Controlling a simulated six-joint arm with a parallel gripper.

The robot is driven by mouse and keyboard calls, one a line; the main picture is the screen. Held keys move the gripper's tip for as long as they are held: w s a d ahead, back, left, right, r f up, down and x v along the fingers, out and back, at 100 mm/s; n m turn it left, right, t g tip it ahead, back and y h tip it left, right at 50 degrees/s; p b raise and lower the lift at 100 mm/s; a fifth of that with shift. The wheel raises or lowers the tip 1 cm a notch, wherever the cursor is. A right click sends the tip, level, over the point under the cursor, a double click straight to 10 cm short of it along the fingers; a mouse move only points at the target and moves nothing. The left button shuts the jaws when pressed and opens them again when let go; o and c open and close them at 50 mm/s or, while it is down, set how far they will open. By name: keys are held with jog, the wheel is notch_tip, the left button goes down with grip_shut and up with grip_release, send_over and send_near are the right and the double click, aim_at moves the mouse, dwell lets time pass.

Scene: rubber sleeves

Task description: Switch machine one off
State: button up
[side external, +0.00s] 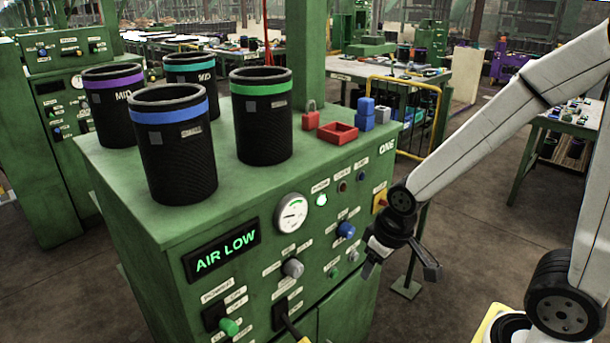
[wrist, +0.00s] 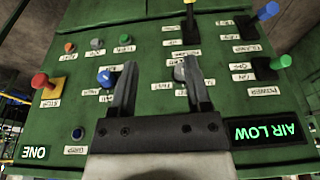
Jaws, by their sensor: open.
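Machine one (side external: 240,290) is a green cabinet marked ONE, with a lit display (side external: 222,250) reading AIR LOW. Its green-tipped power lever (side external: 229,327) is at the lower left of the panel; it also shows at the right of the upside-down wrist view (wrist: 280,62). A green lamp (side external: 321,199) glows beside the dial gauge (side external: 291,213). A red knob on a yellow plate (wrist: 40,81) is at the panel's other end. My gripper (side external: 402,264) is open and empty in front of the panel's right part. In the wrist view its fingers (wrist: 160,64) overlap a blue knob and a grey knob.
Several black sleeves with coloured bands, one with a green band (side external: 264,110), stand on the cabinet top. A red padlock (side external: 311,118), a red tray (side external: 338,133) and blue blocks (side external: 365,112) are there too. A yellow-handled lever (wrist: 189,10) sticks out of the panel.

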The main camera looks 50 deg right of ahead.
jog(key=shift+w+a+r, duration=0.1)
jog(key=shift+w+a, duration=0.15)
jog(key=shift+w, duration=0.2)
jog(key=c, duration=0.7)
jog(key=shift+y, duration=0.6)
jog(key=w+a+r, duration=0.1)
jog(key=w+a, duration=0.3)
jog(key=w, duration=0.1)
jog(key=w+a+r, duration=0.1)
jog(key=w+a, duration=0.2)
jog(key=shift+r, duration=0.35)
grip_shut()
jog(key=w+a+r+y, duration=0.1)
jog(key=w+a+r, duration=0.2)
jog(key=a, duration=0.6)
jog(key=w, duration=0.2)
jog(key=shift+w+a+y, duration=0.3)
jog(key=shift+y, duration=0.1)
